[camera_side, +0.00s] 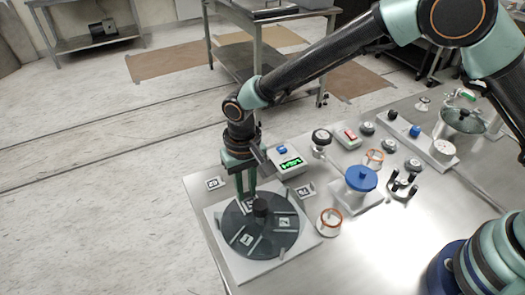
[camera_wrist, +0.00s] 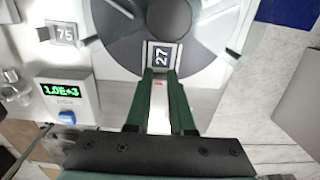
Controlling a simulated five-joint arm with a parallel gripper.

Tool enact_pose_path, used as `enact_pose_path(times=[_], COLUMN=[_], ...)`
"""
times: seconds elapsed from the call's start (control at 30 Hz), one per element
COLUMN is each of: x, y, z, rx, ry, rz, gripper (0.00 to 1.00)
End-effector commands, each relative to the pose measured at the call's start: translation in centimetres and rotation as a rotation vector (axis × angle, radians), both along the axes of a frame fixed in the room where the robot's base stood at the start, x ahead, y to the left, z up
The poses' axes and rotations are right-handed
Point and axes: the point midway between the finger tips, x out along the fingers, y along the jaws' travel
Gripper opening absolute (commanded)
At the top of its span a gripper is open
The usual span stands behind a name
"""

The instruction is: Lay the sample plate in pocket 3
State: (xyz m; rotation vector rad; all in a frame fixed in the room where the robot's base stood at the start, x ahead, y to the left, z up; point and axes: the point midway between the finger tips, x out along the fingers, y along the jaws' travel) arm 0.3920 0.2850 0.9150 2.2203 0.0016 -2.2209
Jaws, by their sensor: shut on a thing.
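My gripper (camera_side: 246,192) points down over the far edge of a dark round carousel (camera_side: 262,244). In the wrist view its two green fingers (camera_wrist: 160,74) are shut on a small plate marked 27 (camera_wrist: 162,55), which I take as the sample plate. The knob also shows in the side view (camera_side: 260,207). Light labels show on the carousel's near and right parts. I cannot tell which pocket is under the plate, or whether the plate touches the carousel.
The carousel sits on a white square base (camera_side: 222,247) at the table corner. A meter with a green display (camera_side: 287,161) stands behind it to the right. A blue-topped valve (camera_side: 361,179) and an orange-ringed part (camera_side: 330,219) are to the right. A loose tag marked 75 (camera_wrist: 65,34) lies beside the base.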

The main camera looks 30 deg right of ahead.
Motion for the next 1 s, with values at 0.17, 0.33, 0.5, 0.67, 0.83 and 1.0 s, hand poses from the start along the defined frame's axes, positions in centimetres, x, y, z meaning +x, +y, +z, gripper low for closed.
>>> enact_pose_path(times=[0.17,0.33,0.5,0.67,0.83,1.0], x=[0.0,0.0,-0.1,-0.1,-0.1,0.0], y=[0.0,0.0,-0.1,-0.2,-0.2,-0.1], z=[-0.5,-1.1,-1.4,-1.5,-0.8,1.9], rx=[0.0,0.0,-0.001,-0.002,-0.002,0.0], ry=[0.0,0.0,0.001,0.003,0.003,0.0], rz=[0.0,-0.001,-0.004,-0.006,-0.007,-0.005], gripper=[0.0,0.0,0.0,0.51,0.51,0.51])
